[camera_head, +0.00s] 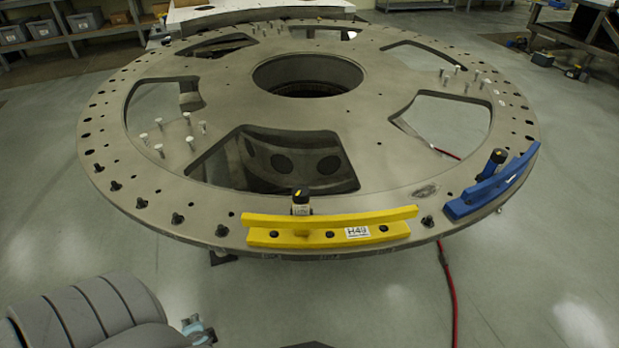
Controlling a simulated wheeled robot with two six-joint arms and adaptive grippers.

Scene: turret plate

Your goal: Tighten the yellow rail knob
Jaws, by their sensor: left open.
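The yellow rail (290,238) lies along the near edge of the round turret plate (390,195), with a white label marked H49 on it. Its knob (300,195) stands upright behind the rail, dark-topped with a yellow mark and a pale collar below. Nothing touches the knob. My left arm comes in at the bottom left, and my left gripper (197,330) shows only in small part at the bottom edge. It is open and well below and left of the knob, clear of the plate. My right gripper is out of view.
A blue rail (490,188) with its own dark knob (497,156) sits on the plate's right edge. Several black bolts and pale pins stand on the plate. A red cable (450,290) hangs down to the floor. Shelves stand at the back left.

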